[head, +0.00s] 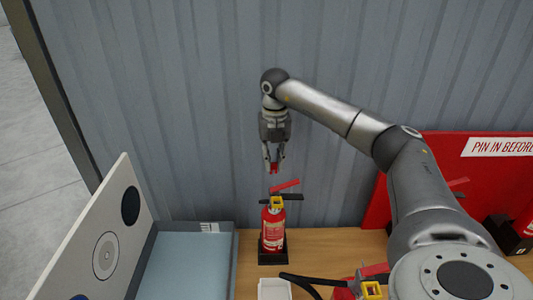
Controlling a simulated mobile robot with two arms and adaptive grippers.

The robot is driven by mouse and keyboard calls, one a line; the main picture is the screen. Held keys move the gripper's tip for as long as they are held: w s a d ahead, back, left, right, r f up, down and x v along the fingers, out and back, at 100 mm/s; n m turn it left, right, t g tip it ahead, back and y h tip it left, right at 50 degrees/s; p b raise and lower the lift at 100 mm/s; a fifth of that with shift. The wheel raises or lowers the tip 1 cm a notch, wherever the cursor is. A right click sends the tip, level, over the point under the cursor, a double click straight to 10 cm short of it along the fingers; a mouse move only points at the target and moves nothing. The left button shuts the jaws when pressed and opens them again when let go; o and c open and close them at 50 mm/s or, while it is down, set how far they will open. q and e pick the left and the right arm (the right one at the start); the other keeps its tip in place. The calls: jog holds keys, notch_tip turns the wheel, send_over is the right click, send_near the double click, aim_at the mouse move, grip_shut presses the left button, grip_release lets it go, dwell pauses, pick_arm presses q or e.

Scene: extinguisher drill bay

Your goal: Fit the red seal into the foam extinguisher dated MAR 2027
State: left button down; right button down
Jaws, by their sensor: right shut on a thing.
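My right gripper (273,161) points down in front of the grey wall. It is shut on a small red piece, the red seal (273,169). A red extinguisher (272,230) stands upright on a black base directly below in the picture, with a red lever, a black handle and a yellow part at its top. The seal shows a little above the lever, apart from it. The extinguisher's label is too small to read, so I cannot tell its type or date. My left gripper is not in view.
A blue-grey tray (187,265) is at left, beside a white board (100,242) with round targets. A white container (274,289) sits at the front. A red panel (455,165) with a "PIN IN BEFORE" sign stands at right. Bare wooden table (330,245) shows right of the extinguisher.

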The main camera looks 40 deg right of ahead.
aim_at(275, 170)
jog(key=shift+d, duration=0.1)
jog(key=shift+s+f+b, duration=0.25)
jog(key=shift+s+b, duration=0.15)
jog(key=shift+f+b, duration=0.6)
jog(key=shift+f, duration=0.05)
jog(key=shift+w+f+b, duration=0.15)
jog(key=shift+f+b, duration=0.5)
jog(key=shift+f, duration=0.3)
jog(key=shift+f+b, duration=0.5)
jog(key=shift+f, duration=0.05)
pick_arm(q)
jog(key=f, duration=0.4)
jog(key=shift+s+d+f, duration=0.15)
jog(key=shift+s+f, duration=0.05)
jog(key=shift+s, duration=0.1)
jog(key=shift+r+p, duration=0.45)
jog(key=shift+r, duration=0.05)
